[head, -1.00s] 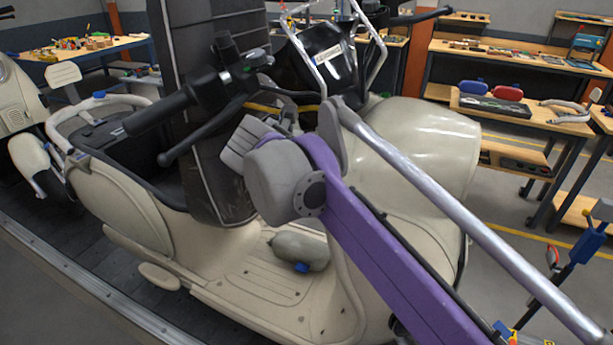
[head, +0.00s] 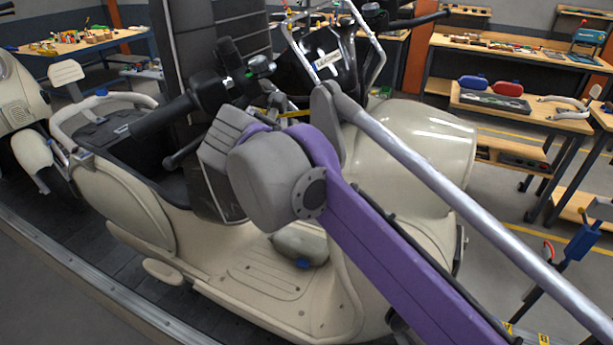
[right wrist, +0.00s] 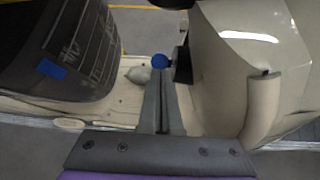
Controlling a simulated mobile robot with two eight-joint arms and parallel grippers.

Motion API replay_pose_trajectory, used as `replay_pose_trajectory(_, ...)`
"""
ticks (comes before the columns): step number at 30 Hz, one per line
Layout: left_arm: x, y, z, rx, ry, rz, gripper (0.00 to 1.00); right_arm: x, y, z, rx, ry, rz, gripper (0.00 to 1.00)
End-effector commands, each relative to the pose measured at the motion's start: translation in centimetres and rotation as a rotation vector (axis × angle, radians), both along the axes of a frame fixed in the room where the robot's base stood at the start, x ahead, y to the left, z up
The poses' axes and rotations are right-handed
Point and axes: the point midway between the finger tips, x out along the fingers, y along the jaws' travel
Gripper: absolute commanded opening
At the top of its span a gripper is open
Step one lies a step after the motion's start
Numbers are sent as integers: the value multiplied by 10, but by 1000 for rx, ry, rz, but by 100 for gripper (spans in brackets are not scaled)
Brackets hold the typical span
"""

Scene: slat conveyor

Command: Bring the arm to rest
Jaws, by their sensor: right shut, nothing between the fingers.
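My right arm, purple and grey, comes in from the lower right in the head view and reaches in front of a cream scooter (head: 130,205). Its bulky grey joint hides part of the scooter's front and footboard, and the right fingers cannot be made out there. In the right wrist view my right gripper (right wrist: 162,102) has its fingers together with nothing between them. Beyond the fingertips are a rounded beige part (right wrist: 138,75) and a round blue piece (right wrist: 161,61). My left gripper is in neither view.
In the right wrist view a cream body panel (right wrist: 235,60) lies right of the fingers. Benches with tools (head: 520,105) stand behind at the right. A second scooter is at the far left.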

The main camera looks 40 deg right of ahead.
Motion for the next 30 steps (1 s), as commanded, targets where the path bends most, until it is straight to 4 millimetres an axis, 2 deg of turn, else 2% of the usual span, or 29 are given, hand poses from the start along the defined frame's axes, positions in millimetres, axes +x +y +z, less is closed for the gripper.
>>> replay_pose_trajectory(6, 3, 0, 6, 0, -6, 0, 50, -4, 6, 8, -1, -1, 1, 0)
replay_pose_trajectory(23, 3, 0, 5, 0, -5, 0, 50, -4, 6, 6, 5, -4, -4, 0)
replay_pose_trajectory(26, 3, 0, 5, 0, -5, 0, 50, -8, 9, -7, 58, -44, -45, 0)
replay_pose_trajectory(29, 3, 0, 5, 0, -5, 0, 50, -16, 19, -38, 197, -146, -158, 0)
replay_pose_trajectory(30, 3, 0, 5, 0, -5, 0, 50, -21, 25, -56, 275, -199, -225, 0)
